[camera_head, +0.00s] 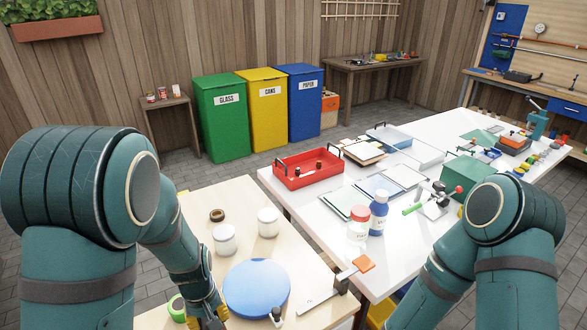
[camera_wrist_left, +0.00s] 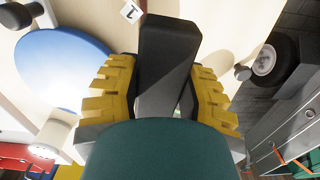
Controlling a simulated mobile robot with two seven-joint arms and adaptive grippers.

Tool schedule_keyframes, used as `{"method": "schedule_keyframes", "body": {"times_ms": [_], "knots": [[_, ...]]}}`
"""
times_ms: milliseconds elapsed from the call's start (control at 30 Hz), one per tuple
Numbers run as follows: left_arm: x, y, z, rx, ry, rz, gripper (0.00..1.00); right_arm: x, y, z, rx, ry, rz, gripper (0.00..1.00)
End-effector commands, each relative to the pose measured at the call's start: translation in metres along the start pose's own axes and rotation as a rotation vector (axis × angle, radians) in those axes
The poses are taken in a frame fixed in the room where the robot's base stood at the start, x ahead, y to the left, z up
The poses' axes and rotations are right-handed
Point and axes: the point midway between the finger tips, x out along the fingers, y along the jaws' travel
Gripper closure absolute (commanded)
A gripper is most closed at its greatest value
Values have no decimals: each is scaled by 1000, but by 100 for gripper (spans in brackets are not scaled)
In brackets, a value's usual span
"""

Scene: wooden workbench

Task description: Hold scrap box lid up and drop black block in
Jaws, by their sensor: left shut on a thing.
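My left gripper (camera_head: 214,318) is low in the head view, beside the left edge of a round blue disc (camera_head: 257,288). In the left wrist view its yellow-padded fingers (camera_wrist_left: 165,92) are shut on a long black block (camera_wrist_left: 168,45), which points away from the palm. The blue disc also shows in the left wrist view (camera_wrist_left: 62,68), to the left of the block. It may be a lid, but I cannot tell for sure. My right arm is at the right of the head view, and its gripper is out of frame.
Two white jars (camera_head: 225,240) (camera_head: 268,222) and a brown ring (camera_head: 217,215) stand behind the disc. A green roll (camera_head: 177,308) lies left of it. A white table (camera_head: 292,212) with a red tray (camera_head: 308,176) and bottles (camera_head: 378,213) stands at the right.

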Motion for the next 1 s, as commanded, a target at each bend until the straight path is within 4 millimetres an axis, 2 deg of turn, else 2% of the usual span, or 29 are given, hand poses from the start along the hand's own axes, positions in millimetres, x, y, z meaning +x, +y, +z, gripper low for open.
{"method": "schedule_keyframes", "body": {"times_ms": [100, 300, 733, 1000], "knots": [[-3, 8, -2, 186, 1, 0, 99, 0, 0, 0, 0, 0, 0, 53], [-7, 16, -3, 387, 0, 0, 99, 0, 0, 0, 0, 0, 0, 53], [-9, 18, -3, 441, 1, 1, 99, 0, 0, 0, 0, 0, 0, 53], [-57, 21, -6, 443, 5, 5, 99, 0, 0, 0, 0, 0, 0, 53]]}}
